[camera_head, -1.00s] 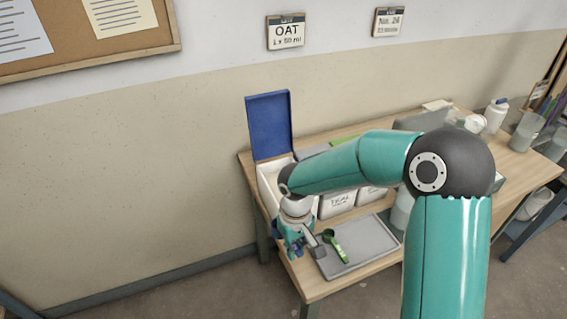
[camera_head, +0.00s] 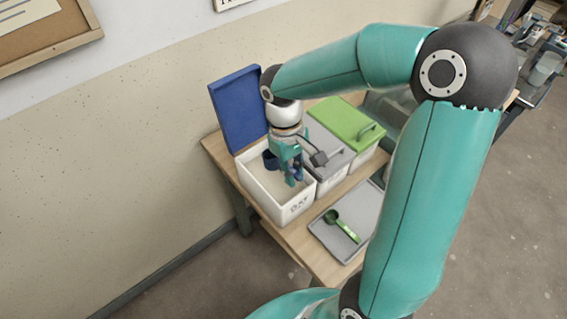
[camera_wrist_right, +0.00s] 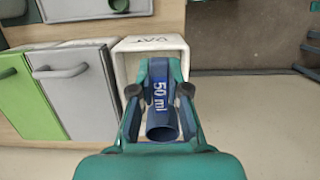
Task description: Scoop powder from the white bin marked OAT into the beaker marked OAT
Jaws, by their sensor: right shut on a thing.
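The white bin (camera_head: 282,212) has its blue lid (camera_head: 240,105) standing open and pale powder inside. Its front label is small in the head view; in the wrist view the bin (camera_wrist_right: 123,70) carries upside-down lettering that looks like OAT. My right gripper (camera_head: 292,176) points down into the bin's opening, shut on a blue scoop (camera_wrist_right: 160,115) marked 50 ml. The scoop's cup (camera_head: 270,160) shows beside the fingers, inside the bin's outline. I cannot tell whether it touches the powder or holds any. The beaker marked OAT cannot be made out. My left gripper is out of view.
Bins with a grey lid (camera_head: 338,152) and a green lid (camera_head: 345,122) stand shut to the right. A grey tray (camera_head: 328,240) in front holds a green scoop (camera_head: 342,226). Cluttered furniture (camera_head: 540,65) stands at the far right.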

